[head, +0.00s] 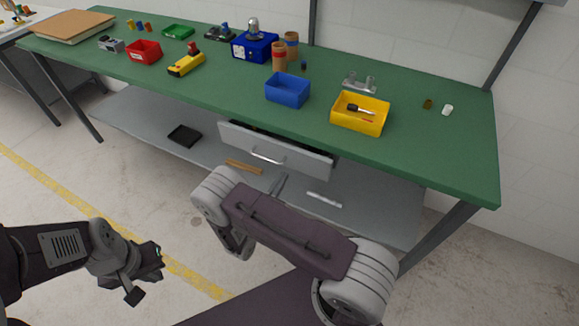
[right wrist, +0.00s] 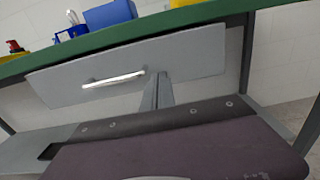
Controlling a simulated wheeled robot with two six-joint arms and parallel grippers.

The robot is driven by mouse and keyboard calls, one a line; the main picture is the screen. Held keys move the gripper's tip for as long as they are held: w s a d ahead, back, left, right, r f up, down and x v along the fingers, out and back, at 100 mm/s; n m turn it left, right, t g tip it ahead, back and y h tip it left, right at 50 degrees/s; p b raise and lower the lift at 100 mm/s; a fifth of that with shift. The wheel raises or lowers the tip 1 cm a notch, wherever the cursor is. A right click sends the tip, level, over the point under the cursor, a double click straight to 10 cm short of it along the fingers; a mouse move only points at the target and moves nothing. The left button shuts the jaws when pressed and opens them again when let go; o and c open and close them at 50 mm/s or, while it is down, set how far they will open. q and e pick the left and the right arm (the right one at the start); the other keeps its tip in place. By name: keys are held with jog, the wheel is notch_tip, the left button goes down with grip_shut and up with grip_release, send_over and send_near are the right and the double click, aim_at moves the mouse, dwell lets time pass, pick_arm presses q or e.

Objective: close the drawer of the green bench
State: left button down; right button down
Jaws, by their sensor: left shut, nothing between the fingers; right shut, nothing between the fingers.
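The green bench (head: 225,93) has a grey drawer (head: 300,160) under its top. A dark gap shows above the drawer front in the head view, so it stands partly open. Its silver handle (head: 268,158) also shows in the right wrist view (right wrist: 114,79). My right gripper (head: 280,181) is shut and empty, low in front of the drawer and mostly hidden by my arm. In the right wrist view its fingers (right wrist: 158,88) overlap the drawer front (right wrist: 190,58) just right of the handle; contact is unclear. My left gripper (head: 150,272) is shut and empty above the floor.
A blue bin (head: 288,90), a yellow bin (head: 345,122) and a red bin (head: 144,53) stand on the bench top. A lower shelf (head: 150,119) holds a black tray (head: 185,136) and a wooden strip (head: 243,166). The floor at left is clear.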

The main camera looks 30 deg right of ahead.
aim_at(293, 159)
jog(key=x, duration=0.5)
jog(key=shift+w+d, duration=0.25)
jog(key=shift+d, duration=0.05)
jog(key=x, duration=0.4)
jog(key=shift+w+d+b, duration=0.2)
jog(key=shift+d+b, duration=0.1)
jog(key=shift+b, duration=0.05)
jog(key=shift+a+r, duration=0.1)
jog(key=shift+r, duration=0.1)
jog(key=shift+r, duration=0.15)
